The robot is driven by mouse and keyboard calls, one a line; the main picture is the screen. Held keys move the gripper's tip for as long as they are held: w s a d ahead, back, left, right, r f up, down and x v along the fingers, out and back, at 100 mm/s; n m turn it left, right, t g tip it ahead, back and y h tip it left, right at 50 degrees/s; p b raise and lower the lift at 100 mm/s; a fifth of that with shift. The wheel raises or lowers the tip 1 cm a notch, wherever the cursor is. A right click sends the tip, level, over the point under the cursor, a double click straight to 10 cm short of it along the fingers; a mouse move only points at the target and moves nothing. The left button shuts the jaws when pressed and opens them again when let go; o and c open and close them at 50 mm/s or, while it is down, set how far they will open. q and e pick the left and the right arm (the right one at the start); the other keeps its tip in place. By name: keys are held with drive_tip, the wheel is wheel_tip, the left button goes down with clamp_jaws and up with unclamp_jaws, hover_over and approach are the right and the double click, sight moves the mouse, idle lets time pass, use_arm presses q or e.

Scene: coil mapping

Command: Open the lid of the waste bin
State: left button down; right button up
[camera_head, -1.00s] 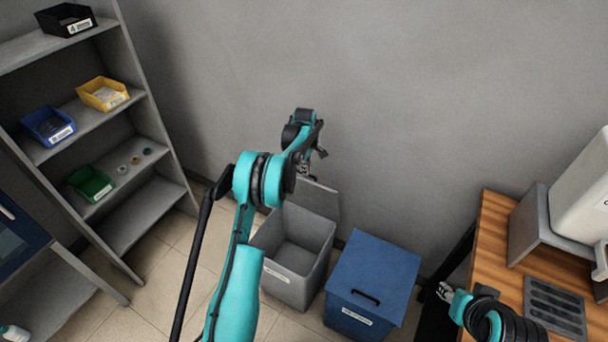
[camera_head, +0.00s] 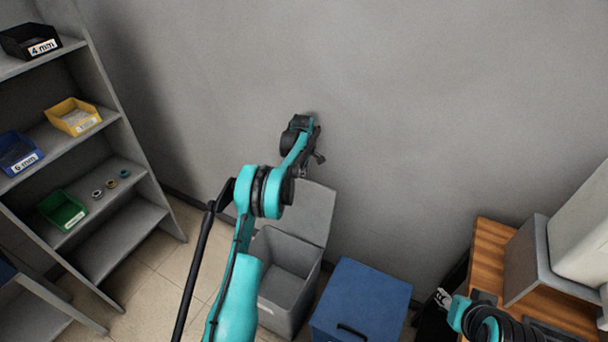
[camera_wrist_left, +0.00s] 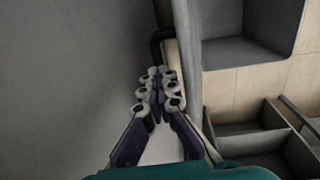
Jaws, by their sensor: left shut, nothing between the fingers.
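The grey waste bin (camera_head: 277,315) stands on the floor in the head view. Its lid (camera_head: 310,212) stands raised at the back, close to the wall, and the inside of the bin shows. My left gripper (camera_head: 304,172) is above the lid's upper edge, by the wall. In the left wrist view the fingers (camera_wrist_left: 159,76) are shut with nothing between them. A dark handle (camera_wrist_left: 156,44) shows just beyond the fingertips; I cannot tell whether they touch it. My right gripper (camera_head: 443,298) is at the lower right, too small to tell its jaws.
A blue bin (camera_head: 366,294) with a shut lid stands to the right of the grey bin. A wooden table (camera_head: 490,250) with equipment is at the right. A shelf (camera_head: 110,250) with coloured boxes is at the left. Some tiled floor (camera_head: 185,270) is clear between shelf and bins.

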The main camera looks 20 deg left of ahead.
use_arm(q)
drive_tip(key=shift+w+d+f, duration=0.15)
drive_tip(key=shift+d+f, duration=0.3)
drive_tip(key=shift+f, duration=0.4)
use_arm(e)
drive_tip(key=shift+f, duration=0.2)
use_arm(q)
drive_tip(key=c, duration=1.6)
unclamp_jaws()
drive_tip(key=shift+w, duration=0.1)
drive_tip(key=shift+f, duration=0.1)
use_arm(e)
drive_tip(key=shift+w, duration=0.15)
use_arm(q)
drive_tip(key=shift+w, duration=0.1)
wheel_tip(320, 180, up, 14)
drive_tip(key=s, duration=0.1)
drive_tip(key=shift+a+f, duration=0.15)
drive_tip(key=shift+a, duration=0.25)
use_arm(e)
drive_tip(key=shift+w+a+f, duration=0.15)
drive_tip(key=shift+w+a, duration=0.05)
drive_tip(key=shift+w, duration=0.5)
